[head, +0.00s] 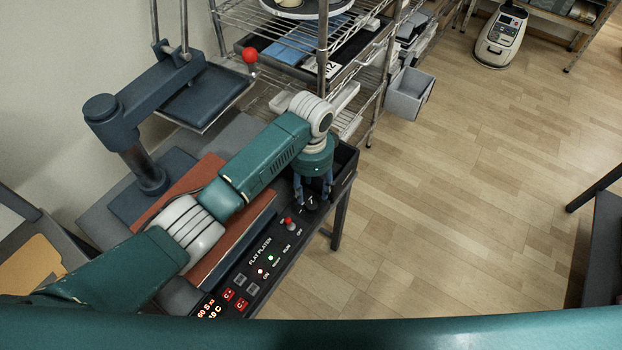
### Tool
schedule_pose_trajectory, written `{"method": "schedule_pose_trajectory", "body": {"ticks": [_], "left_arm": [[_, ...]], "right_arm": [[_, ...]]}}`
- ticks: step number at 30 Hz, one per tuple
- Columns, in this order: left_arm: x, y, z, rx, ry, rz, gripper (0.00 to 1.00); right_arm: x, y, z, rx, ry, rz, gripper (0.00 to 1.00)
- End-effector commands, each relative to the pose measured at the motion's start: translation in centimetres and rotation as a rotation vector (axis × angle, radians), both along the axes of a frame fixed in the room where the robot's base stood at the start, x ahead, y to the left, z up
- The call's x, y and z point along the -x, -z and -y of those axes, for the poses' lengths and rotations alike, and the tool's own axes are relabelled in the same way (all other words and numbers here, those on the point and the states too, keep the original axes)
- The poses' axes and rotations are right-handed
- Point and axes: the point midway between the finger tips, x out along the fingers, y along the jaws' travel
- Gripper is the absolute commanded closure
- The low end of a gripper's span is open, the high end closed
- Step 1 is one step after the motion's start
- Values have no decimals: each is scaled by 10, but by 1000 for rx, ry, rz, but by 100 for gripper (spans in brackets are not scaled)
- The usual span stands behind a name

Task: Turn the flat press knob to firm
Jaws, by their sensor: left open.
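The flat press (140,160) stands at the left, with a dark column, an upper arm and a raised platen. Its black control panel (262,250) runs along the front edge and bears lettering, small lights, red displays and a red-tipped switch (288,222). A dark round knob (311,203) sits at the panel's far right end. My left gripper (312,198) points down at the knob with its blue fingers open, one to each side of it. Whether the fingers touch the knob and where its pointer stands are too small to tell. My right gripper is not in view.
My left arm crosses above the brown platen board (225,245) and hides part of it. A wire shelf rack (325,60) with a grey bin (409,93) stands behind. A red ball handle (250,56) sticks out near the rack. The wooden floor (470,200) at right is clear.

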Motion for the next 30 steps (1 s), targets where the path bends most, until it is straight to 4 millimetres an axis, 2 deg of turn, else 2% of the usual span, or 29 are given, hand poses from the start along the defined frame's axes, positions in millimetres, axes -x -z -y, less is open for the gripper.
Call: {"method": "schedule_pose_trajectory", "body": {"ticks": [3,9,30], "left_arm": [[0,-23,0,2,0,1,54],[0,-43,0,0,-1,0,54],[1,-45,0,-1,0,-1,54]], "right_arm": [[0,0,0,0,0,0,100],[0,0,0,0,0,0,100],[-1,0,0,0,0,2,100]]}}
